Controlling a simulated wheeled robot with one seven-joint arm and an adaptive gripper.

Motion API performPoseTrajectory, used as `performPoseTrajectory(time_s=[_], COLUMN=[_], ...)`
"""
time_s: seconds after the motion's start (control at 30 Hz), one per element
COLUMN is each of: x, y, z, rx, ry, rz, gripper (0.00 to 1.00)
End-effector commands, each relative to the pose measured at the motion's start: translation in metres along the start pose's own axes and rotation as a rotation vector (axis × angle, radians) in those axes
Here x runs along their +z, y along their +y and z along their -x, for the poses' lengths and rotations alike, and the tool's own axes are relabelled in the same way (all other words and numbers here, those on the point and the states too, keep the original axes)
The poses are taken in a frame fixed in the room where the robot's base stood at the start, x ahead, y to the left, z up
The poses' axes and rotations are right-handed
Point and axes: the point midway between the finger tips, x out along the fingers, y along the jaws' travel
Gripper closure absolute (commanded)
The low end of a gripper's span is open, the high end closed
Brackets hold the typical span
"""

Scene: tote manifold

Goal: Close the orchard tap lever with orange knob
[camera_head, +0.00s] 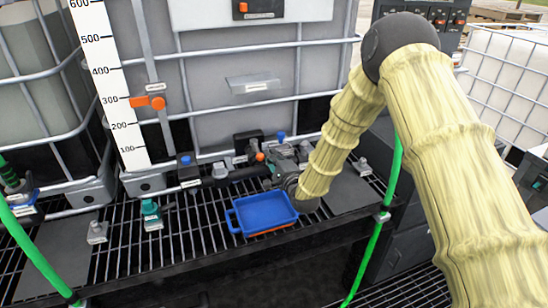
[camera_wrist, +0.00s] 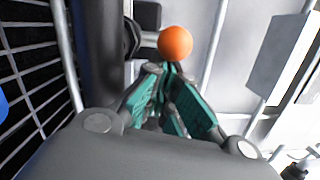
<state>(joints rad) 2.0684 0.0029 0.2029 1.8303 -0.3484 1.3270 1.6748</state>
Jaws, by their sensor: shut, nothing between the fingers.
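The orange knob (camera_head: 260,157) sits at the end of a short lever on the dark pipe assembly at the foot of the caged tank in the head view. In the wrist view the orange knob (camera_wrist: 175,42) is large and just beyond my fingertips, with its grey lever stem (camera_wrist: 147,38) running left to a dark vertical pipe (camera_wrist: 100,50). My gripper (camera_wrist: 166,70) has its teal fingers together and empty, close below the knob; I cannot tell whether they touch it. In the head view my gripper (camera_head: 270,170) is partly hidden by my arm. The label naming the tap is not readable.
A blue tray (camera_head: 237,224) stands on the grated shelf (camera_head: 190,249) just in front of the tap. Blue-knobbed fittings (camera_head: 186,160) and a teal fitting (camera_head: 151,212) are to the left. A green hose (camera_head: 390,185) hangs at right. Cage bars (camera_head: 240,112) rise behind.

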Motion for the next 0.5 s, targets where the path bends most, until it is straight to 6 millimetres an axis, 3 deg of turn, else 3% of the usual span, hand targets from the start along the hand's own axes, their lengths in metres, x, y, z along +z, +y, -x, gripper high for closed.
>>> performPoseTrajectory(time_s=[0.5], x=[0.030], y=[0.011], z=[-0.001], rx=[-0.063], ry=[0.342], rz=[0.012], gripper=[1.00])
